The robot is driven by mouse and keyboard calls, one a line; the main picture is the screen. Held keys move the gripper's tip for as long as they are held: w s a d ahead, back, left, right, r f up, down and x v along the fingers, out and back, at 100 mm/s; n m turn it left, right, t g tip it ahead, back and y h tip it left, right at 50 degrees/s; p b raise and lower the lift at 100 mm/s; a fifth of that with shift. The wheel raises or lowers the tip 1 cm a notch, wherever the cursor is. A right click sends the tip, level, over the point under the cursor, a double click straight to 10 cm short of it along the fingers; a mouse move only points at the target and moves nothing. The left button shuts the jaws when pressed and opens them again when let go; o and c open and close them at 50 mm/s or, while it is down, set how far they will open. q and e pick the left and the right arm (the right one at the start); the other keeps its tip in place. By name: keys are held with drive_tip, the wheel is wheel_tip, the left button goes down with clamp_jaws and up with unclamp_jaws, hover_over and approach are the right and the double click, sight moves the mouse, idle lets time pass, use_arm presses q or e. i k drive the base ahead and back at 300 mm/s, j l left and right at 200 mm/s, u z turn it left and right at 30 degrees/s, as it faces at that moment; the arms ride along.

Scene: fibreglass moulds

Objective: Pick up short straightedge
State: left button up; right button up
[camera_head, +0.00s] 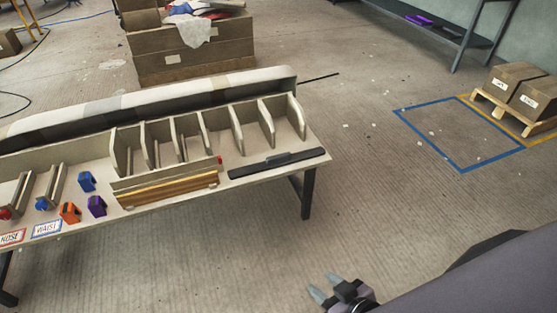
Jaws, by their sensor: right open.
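A short dark straightedge (250,169) with a raised grip along its middle lies flat near the front right edge of the workbench (312,167). Nothing covers it. My right gripper (323,287) is at the bottom of the view, in front of the bench and over the floor. Its two grey fingers are apart with nothing between them, and it is well away from the straightedge. My left gripper is not in view.
Wooden strips (165,190) lie left of the straightedge. Upright dividers (237,130) stand behind it. Blue, orange and purple clamps (97,206) sit further left. A bench leg (308,195) stands under the right end. The floor right of the bench is clear up to a blue-taped square (460,170).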

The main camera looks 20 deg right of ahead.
sight(280, 160)
drive_tip(key=i+l, duration=0.2)
drive_tip(key=l, duration=0.2)
drive_tip(key=i+l, duration=0.15)
drive_tip(key=l, duration=0.25)
drive_tip(key=i+l, duration=0.2)
drive_tip(key=l, duration=0.25)
drive_tip(key=i+l, duration=0.2)
drive_tip(key=l, duration=0.2)
drive_tip(key=i+l+u, duration=0.1)
drive_tip(key=l, duration=0.3)
drive_tip(key=i+l, duration=0.25)
drive_tip(key=l, duration=0.2)
drive_tip(key=i+l, duration=0.15)
drive_tip(key=l, duration=0.25)
drive_tip(key=i+l, duration=0.2)
drive_tip(key=l, duration=0.25)
